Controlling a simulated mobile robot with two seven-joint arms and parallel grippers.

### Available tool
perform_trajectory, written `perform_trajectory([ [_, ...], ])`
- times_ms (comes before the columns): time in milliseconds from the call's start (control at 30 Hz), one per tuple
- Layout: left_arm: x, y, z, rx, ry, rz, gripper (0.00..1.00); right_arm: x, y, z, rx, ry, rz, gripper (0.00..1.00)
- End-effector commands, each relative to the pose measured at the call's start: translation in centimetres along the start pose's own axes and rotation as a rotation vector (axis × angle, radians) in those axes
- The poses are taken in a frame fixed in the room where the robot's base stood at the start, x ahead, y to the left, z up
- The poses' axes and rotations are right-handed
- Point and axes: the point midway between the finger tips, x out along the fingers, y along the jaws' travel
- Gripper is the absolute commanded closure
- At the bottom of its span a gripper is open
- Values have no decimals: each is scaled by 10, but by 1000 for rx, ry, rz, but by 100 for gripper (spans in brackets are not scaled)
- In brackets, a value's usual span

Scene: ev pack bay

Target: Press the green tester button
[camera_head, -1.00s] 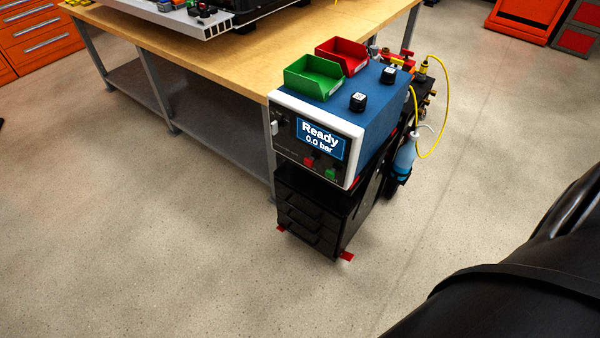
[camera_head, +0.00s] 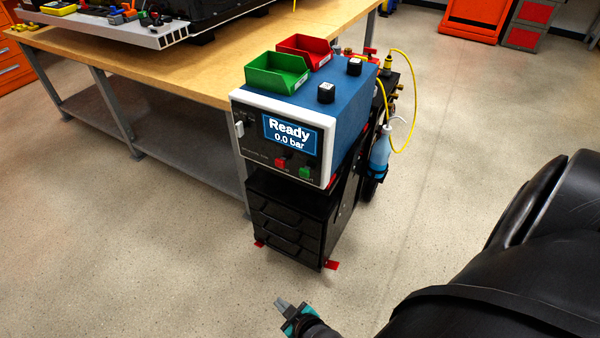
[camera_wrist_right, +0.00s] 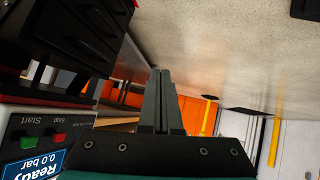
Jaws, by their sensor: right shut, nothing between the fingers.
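The tester is a blue box with a white-rimmed dark front (camera_head: 284,137) on a black drawer cart. Its screen (camera_head: 290,134) reads "Ready 0.0 bar". The green button (camera_head: 305,173) is low on the front at the right, beside the red button (camera_head: 281,163). In the right wrist view the green button (camera_wrist_right: 29,143) is labelled Start and the red one (camera_wrist_right: 58,137) Stop. My right gripper (camera_head: 281,303) is low in the head view, in front of the cart and apart from the tester. Its fingers (camera_wrist_right: 162,85) are shut and empty. My left gripper is out of view.
Green (camera_head: 278,74) and red (camera_head: 305,51) bins and two black knobs sit on the tester's top. A wooden workbench (camera_head: 130,50) stands behind at left. A blue bottle (camera_head: 380,155) and yellow hose (camera_head: 412,105) are on the right. The floor in front is clear.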

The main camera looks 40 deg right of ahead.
Motion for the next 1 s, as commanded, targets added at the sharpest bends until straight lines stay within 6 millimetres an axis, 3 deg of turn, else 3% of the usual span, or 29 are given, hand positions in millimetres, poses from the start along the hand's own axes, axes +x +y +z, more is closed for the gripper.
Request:
perform_trajectory([
  [33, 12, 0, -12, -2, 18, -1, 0, 22, 10, -19, -5, 96, 51, 100],
  [167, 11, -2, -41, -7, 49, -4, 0, 40, 48, -81, -37, 325, 210, 100],
  [300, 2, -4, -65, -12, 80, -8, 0, 37, 94, -134, -74, 530, 409, 100],
  [400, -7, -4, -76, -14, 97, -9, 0, 26, 120, -159, -95, 634, 540, 100],
  [633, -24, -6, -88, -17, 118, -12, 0, 0, 154, -185, -123, 751, 726, 100],
  [1000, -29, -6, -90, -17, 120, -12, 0, -5, 158, -190, -128, 763, 748, 100],
])
